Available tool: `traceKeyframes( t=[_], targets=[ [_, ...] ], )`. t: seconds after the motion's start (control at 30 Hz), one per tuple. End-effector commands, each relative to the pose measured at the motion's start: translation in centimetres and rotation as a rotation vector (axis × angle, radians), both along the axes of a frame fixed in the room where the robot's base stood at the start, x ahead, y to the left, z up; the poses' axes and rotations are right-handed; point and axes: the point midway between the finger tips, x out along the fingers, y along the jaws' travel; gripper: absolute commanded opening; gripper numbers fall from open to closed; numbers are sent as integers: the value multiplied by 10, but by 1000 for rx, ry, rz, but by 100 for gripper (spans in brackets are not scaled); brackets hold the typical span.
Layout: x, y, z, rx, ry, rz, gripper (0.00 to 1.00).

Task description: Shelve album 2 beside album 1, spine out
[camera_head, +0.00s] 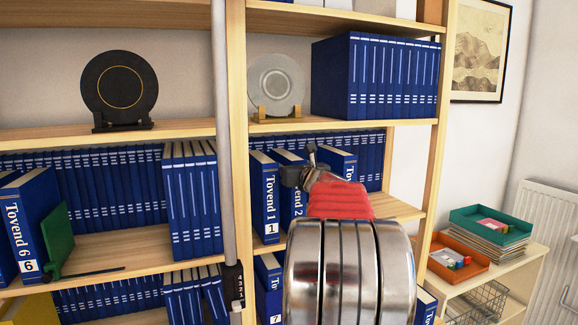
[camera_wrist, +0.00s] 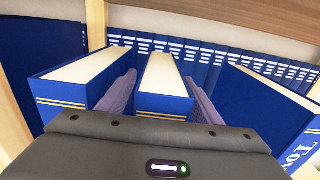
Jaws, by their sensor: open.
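Album 1 (camera_head: 265,197), a blue volume marked "Tovend 1", stands upright beside the shelf post with its spine facing out. Album 2 (camera_head: 292,202), marked "Tovend 2", stands just right of it, also spine out; my arm covers part of it. In the wrist view album 2 (camera_wrist: 163,84) is in the middle, with album 1 (camera_wrist: 82,78) at left across a narrow gap. My gripper (camera_wrist: 160,92) is open, one finger on each side of album 2. I cannot tell whether the fingers touch it. In the head view my gripper (camera_head: 300,172) is at album 2's upper part.
Another blue volume (camera_wrist: 268,100) stands angled to the right of album 2, with some room between. A row of blue volumes (camera_wrist: 205,58) lines the back. The wooden post (camera_head: 237,120) is left of album 1, and a shelf board (camera_head: 330,121) runs above.

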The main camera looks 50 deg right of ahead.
Motion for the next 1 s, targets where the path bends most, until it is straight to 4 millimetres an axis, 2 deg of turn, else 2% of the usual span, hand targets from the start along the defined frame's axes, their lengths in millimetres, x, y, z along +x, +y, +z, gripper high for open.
traceKeyframes(
  t=[0.37, 1.0],
  targets=[
    [-10, 5, -1, 2, 3, -1, 59],
    [-84, 48, -1, 0, 0, -2, 59]
  ],
)
